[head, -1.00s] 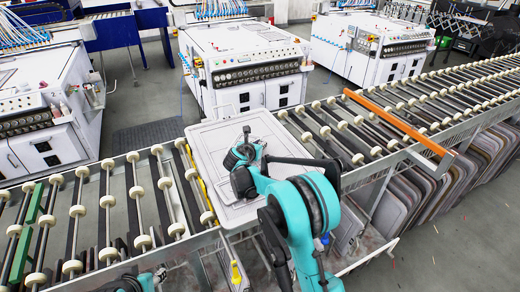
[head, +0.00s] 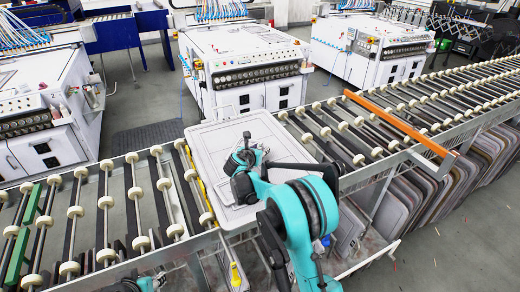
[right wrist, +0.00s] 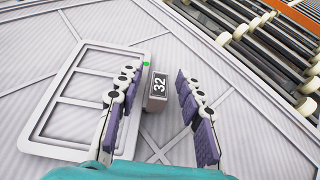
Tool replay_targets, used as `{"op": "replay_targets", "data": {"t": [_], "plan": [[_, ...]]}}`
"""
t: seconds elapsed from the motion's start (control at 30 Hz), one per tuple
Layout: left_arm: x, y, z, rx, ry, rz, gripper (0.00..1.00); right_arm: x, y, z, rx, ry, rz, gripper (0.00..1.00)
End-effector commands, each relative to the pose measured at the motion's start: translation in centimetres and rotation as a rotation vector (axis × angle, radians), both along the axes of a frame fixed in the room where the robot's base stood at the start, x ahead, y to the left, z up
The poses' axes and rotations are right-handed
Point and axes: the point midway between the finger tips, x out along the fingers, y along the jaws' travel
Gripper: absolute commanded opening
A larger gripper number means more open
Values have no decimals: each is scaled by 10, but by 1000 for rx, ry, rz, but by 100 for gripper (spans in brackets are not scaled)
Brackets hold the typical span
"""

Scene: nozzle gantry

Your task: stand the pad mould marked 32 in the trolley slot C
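The pad mould (head: 207,150) is a pale grey panel with raised ribs, lying flat at the gap in the roller line in the head view. Its block marked 32 (right wrist: 158,88) stands up from the ribbed surface in the right wrist view. My right gripper (right wrist: 157,80) is open, with one finger row on each side of the block and visible gaps to it. In the head view this gripper (head: 243,162) is above the mould. Only a bit of my left arm shows at the bottom edge; its gripper is not visible. I cannot read a slot C label.
Roller conveyors (head: 130,205) run to the left and right of the mould. An orange bar (head: 400,122) crosses the right rollers. Many panels (head: 425,200) stand on edge beneath them. White machines (head: 245,65) stand behind, with open floor between.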

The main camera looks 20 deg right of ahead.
Motion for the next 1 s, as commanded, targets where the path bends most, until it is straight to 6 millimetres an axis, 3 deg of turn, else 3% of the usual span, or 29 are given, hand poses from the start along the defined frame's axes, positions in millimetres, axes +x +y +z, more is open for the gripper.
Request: {"op": "replay_targets", "data": {"t": [0.2,0.7,1.0], "plan": [[0,0,11,0,0,0,40,0,0,14,0,0,0,37],[0,0,36,0,0,0,40,-78,53,53,0,0,2,37],[0,0,38,0,0,0,40,-94,60,59,13,-4,-6,37]]}}
